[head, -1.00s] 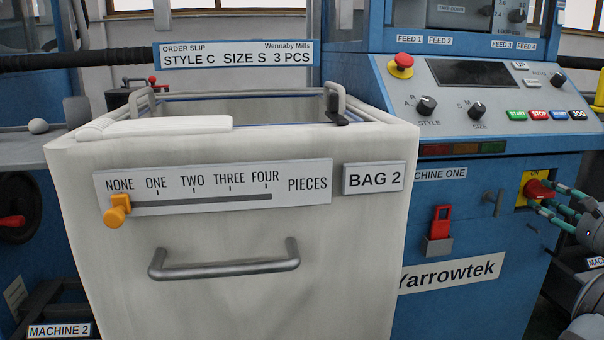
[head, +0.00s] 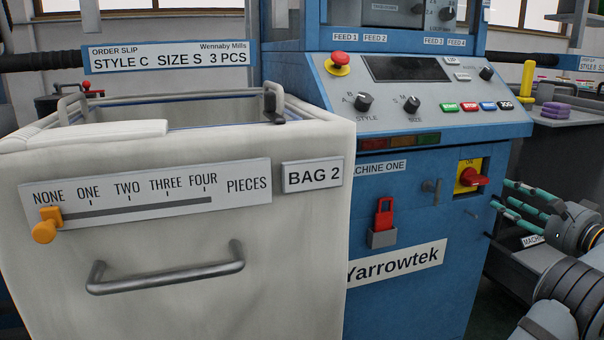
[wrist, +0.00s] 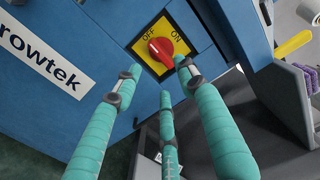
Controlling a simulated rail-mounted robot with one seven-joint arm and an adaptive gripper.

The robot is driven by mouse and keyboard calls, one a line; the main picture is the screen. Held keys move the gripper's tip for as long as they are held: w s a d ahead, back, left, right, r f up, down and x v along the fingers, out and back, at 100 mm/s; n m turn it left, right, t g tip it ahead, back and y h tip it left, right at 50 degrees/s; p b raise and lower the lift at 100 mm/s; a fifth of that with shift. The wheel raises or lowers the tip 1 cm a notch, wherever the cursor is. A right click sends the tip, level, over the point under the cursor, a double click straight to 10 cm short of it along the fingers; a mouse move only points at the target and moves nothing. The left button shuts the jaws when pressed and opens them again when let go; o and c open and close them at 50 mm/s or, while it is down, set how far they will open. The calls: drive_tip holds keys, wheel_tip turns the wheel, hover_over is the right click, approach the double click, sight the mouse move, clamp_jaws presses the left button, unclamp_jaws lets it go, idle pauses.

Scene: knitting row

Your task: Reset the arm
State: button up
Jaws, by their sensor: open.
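My gripper (head: 510,205) has teal-wrapped fingers and is at the right of the head view, just right of machine one's front. In the wrist view my gripper (wrist: 158,78) has its fingers spread, with nothing between them. The red rotary switch (head: 473,177) on its yellow plate is left of the fingertips and apart from them in the head view. In the wrist view the red switch (wrist: 161,50), with OFF and ON labels, shows just beyond the fingertips. I cannot tell for sure which label its handle points to.
A pale bag bin (head: 150,260) labelled BAG 2 fills the left foreground. The blue Yarrowtek machine (head: 410,290) carries a control panel (head: 400,75) and a red padlock (head: 384,220). A grey table (head: 560,120) with purple pieces stands at right.

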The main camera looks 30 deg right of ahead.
sight(482, 183)
drive_tip(key=w, duration=0.3)
drive_tip(key=w+d, duration=0.1)
drive_tip(key=w, duration=0.5)
drive_tip(key=shift+d, duration=0.3)
drive_tip(key=shift+r+m+p, duration=0.3)
drive_tip(key=shift+m+p, duration=0.3)
drive_tip(key=shift+p, duration=0.35)
drive_tip(key=shift+s+f+m+p, duration=0.1)
drive_tip(key=shift+s+m+p, duration=0.05)
drive_tip(key=shift+m+p, duration=0.5)
drive_tip(key=shift+f+m, duration=0.2)
drive_tip(key=shift+m, duration=0.15)
